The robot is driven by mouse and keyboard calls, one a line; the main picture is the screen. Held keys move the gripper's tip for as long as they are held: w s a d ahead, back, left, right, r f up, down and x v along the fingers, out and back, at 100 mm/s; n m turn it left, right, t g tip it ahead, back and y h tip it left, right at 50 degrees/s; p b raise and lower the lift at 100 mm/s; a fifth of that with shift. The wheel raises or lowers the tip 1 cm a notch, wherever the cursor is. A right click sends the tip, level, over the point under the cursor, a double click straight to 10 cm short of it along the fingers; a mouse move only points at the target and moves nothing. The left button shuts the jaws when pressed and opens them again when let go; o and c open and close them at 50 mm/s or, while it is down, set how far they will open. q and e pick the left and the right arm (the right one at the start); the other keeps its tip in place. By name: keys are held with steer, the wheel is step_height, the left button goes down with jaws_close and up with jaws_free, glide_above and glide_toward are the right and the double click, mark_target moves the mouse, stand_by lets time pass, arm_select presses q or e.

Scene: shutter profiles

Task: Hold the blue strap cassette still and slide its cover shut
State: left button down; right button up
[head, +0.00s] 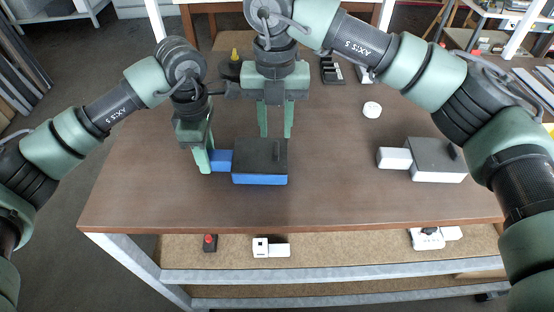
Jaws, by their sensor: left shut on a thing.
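The blue strap cassette (260,180) lies on the brown table, left of its middle. Its dark grey cover (255,158) lies over the top, with a small dark upright tab near the right. A blue block (221,160) juts from the cassette's left side. My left gripper (206,160) is shut on this block. My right gripper (276,132) points down at the far edge of the cover, its two fingers well apart with nothing seen between them. Their tips are close to the cover's far edge; I cannot tell whether they touch it.
A similar white cassette (440,177) with a dark cover stands at the right. A white round object (372,109) lies behind it, and a dark object with a yellow tip (235,66) is at the back. The table front (330,205) is clear.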

mark_target(275, 148)
steer(key=shift+r, duration=0.45)
arm_select(q)
steer(key=c, duration=0.9)
jaws_free()
steer(key=shift+o, duration=0.2)
steer(key=shift+r, duration=0.1)
steer(key=shift+r+p, duration=1.4)
steer(key=shift+r, duration=2.05)
arm_select(e)
step_height(275, 148, up, 3)
steer(key=shift+f, duration=0.15)
arm_select(q)
steer(key=shift+f, duration=0.1)
